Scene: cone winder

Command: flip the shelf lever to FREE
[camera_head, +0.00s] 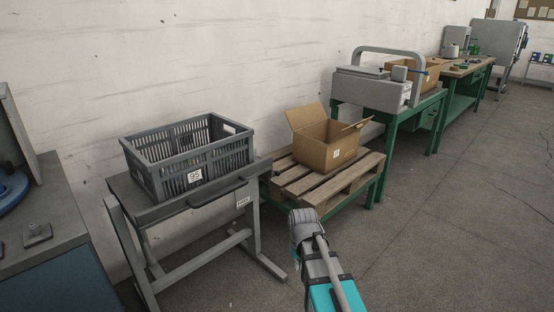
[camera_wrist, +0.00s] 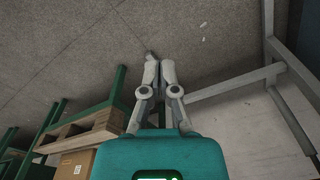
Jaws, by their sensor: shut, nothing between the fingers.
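A grey metal stand (camera_head: 150,212) is at the left of the head view. A dark bar-shaped handle (camera_head: 217,193) runs along its front edge; I cannot tell whether this is the lever. A small white label (camera_head: 242,200) with unreadable print is at the right end of that edge. My gripper (camera_wrist: 150,54) shows in the wrist view, its fingers together and empty over the bare floor. The stand's grey legs (camera_wrist: 268,74) are to the right of the fingers there, apart from them. No FREE marking can be read.
A grey slatted crate (camera_head: 190,177) sits on the stand. An open cardboard box (camera_head: 318,152) stands on a wooden pallet (camera_head: 340,180) to its right. A grey-topped cabinet (camera_head: 40,246) is at left, a green-legged machine table (camera_head: 390,110) behind. Floor (camera_head: 430,250) at right is clear.

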